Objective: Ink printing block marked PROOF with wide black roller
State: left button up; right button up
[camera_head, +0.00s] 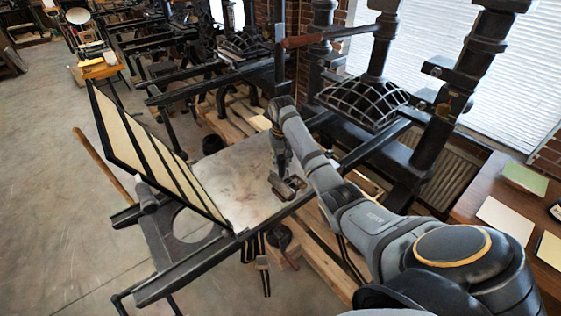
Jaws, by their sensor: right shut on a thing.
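My right arm reaches in from the lower right, and its gripper (280,162) points down over the near right part of the press bed. It is shut on a small dark roller (287,188), which is low at the right edge of the pale flat slab (237,193) on the bed. I cannot tell whether the roller touches the slab. The arm and gripper cover part of the slab's right side. No PROOF marking is legible, so I cannot tell a marked block apart. My left gripper is not in view.
A hinged frame with pale panels (135,145) stands raised at the slab's left. Dark rails run along the bed. The heavy press with its ribbed platen (362,102) stands behind, at right. A wooden table (478,183) with paper sheets is at far right. Open floor (50,220) lies left.

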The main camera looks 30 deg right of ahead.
jog(key=shift+d, duration=4.65)
jog(key=shift+a, duration=5.2)
jog(key=shift+d+r, duration=0.1)
jog(key=shift+r, duration=0.05)
